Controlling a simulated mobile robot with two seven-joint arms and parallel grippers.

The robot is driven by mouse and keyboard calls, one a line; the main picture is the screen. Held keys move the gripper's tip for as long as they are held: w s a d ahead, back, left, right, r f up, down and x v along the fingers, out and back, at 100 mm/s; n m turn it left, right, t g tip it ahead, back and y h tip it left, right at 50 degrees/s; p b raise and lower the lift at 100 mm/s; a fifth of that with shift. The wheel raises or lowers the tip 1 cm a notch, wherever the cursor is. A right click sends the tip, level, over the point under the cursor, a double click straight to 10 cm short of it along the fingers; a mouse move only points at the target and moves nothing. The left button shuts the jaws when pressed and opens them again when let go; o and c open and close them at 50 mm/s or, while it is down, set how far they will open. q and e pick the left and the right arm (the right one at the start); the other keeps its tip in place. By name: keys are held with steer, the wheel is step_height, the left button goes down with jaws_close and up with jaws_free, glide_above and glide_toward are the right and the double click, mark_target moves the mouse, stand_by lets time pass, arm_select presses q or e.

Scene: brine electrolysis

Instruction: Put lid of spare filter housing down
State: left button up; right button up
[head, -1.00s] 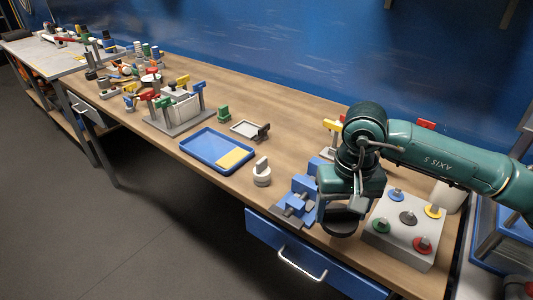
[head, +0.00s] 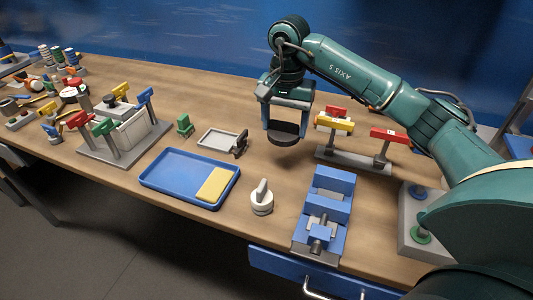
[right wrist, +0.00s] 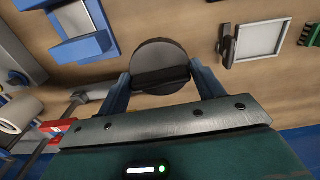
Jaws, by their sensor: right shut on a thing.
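My right gripper (head: 286,118) is shut on a dark round lid (head: 284,140) with a bar across its top. The lid hangs level above the wooden bench, behind the blue vise and left of the valve stand. In the right wrist view the lid (right wrist: 157,50) shows between the two fingers (right wrist: 162,76), with bare wood around it. The spare filter housing is not one I can pick out. My left gripper is not in view.
A blue vise (head: 333,183) stands at the front. A white knobbed piece (head: 262,202), a blue tray (head: 165,185) and a grey tray (head: 215,142) lie to the left. The valve stand (head: 350,163) is close on the right.

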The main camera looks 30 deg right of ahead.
steer(key=shift+w+d+f, duration=0.1)
steer(key=shift+w+f, duration=0.15)
glide_above(282, 165)
step_height(282, 165, down, 5)
steer(key=shift+s+f, duration=0.1)
steer(key=shift+s, duration=0.05)
step_height(282, 165, down, 4)
steer(key=shift+r+p, duration=0.2)
steer(key=shift+p, duration=0.25)
steer(key=shift+f, duration=0.25)
steer(key=shift+f, duration=0.1)
steer(key=shift+f, duration=0.15)
steer(key=o, duration=1.1)
